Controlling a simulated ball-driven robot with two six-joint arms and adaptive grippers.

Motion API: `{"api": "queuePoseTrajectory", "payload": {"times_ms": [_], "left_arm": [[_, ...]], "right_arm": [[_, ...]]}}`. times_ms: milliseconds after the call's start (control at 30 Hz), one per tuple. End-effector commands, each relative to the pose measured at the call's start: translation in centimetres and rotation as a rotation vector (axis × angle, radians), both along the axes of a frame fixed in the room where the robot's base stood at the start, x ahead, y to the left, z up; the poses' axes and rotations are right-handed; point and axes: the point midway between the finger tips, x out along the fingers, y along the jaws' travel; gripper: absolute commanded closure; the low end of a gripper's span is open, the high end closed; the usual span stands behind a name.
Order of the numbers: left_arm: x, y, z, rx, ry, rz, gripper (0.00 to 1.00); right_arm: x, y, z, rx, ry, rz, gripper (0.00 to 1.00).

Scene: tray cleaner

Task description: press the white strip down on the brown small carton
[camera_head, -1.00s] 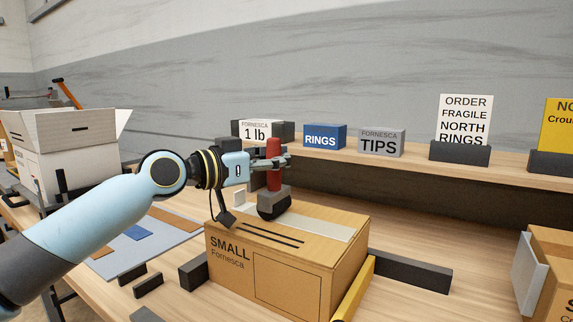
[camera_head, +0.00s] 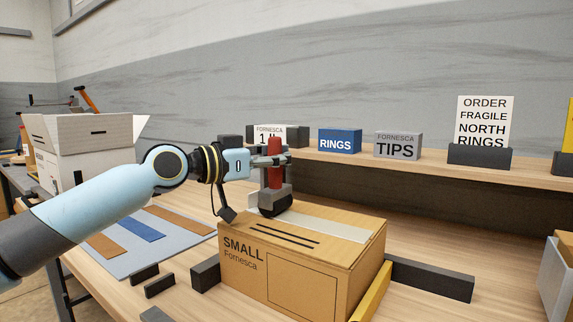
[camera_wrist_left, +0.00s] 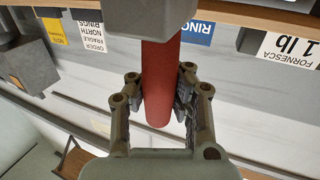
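The brown small carton (camera_head: 300,262) stands closed on the workbench, marked SMALL. The white strip (camera_head: 338,225) lies along its top; its left part is hidden by a tool. My left gripper (camera_head: 272,160) is shut on the red handle (camera_head: 275,150) of this tool, above the carton's far left top edge. The tool's dark rounded head (camera_head: 275,203) is at the strip's left part; I cannot tell if it touches. In the left wrist view the fingers (camera_wrist_left: 160,80) close on the red handle (camera_wrist_left: 163,95) from both sides. My right gripper is not in view.
Dark blocks (camera_head: 205,272) and a long dark bar (camera_head: 430,278) stand by the carton, with a yellow piece (camera_head: 372,292) at its right side. A shelf behind holds the RINGS box (camera_head: 340,140) and TIPS box (camera_head: 398,146). A mat with coloured strips (camera_head: 175,222) lies left.

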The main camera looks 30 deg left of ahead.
Motion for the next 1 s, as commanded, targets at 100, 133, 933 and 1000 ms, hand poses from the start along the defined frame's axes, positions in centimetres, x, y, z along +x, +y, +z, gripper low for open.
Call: {"api": "queuePoseTrajectory", "payload": {"times_ms": [100,133,933,1000], "left_arm": [[0.0,0.3,-0.3,0.007,0.006,0.003,1.00],[0.0,0.3,-0.3,0.007,0.006,0.003,1.00],[0.1,3.1,-0.1,0.006,0.005,0.003,1.00],[0.1,3.1,0.0,0.006,0.004,0.003,1.00]], "right_arm": [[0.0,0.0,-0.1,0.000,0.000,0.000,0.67],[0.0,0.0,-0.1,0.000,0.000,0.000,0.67],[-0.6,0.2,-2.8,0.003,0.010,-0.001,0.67],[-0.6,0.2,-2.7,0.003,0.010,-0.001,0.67]]}}
